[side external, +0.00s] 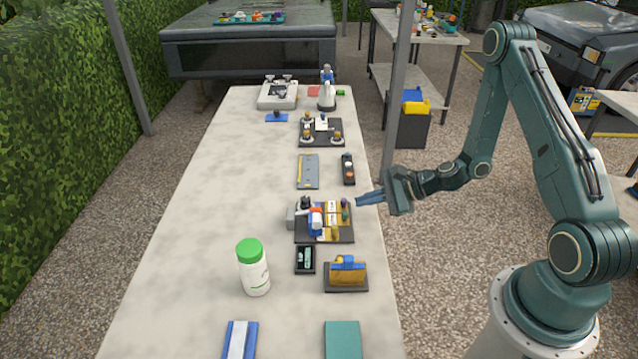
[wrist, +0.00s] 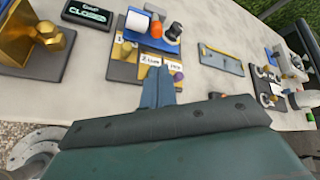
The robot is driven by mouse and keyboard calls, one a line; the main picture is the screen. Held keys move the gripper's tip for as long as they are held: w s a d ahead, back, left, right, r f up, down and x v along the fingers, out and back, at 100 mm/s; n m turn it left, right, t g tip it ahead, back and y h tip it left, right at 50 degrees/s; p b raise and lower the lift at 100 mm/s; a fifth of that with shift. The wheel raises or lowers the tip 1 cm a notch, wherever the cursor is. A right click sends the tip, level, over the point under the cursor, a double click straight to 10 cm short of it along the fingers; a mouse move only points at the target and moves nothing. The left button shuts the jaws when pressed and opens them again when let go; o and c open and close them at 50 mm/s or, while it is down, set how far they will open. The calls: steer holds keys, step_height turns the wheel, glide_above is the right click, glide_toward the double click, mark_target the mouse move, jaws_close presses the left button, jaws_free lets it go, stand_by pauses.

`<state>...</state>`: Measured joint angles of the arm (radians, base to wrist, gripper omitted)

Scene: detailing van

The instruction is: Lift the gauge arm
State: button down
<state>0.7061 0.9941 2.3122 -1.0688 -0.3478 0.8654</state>
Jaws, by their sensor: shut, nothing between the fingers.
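A dark board (side external: 345,238) with yellow label plates stands on the table. On its left side a white, blue and orange part (side external: 316,219) lies beside a black knob; this looks like the gauge arm, though I cannot be certain. In the wrist view the board (wrist: 122,72) shows the white and orange part (wrist: 138,21) above the labels. My gripper (side external: 358,201) is shut and empty, to the right of the board near the table edge. In the wrist view its fingers (wrist: 158,86) overlap the near edge of the board's labels; contact cannot be told.
A green-capped white bottle (side external: 254,270), a small black display (side external: 305,260) and a yellow-and-blue block on a stand (side external: 346,273) are nearer the camera. A grey plate (side external: 308,171) and a dark strip with knobs (side external: 348,169) lie beyond. The table's left side is mostly clear.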

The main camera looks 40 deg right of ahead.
mark_target(331, 218)
steer(key=shift+w+f, duration=0.1)
steer(key=shift+x, duration=4.9)
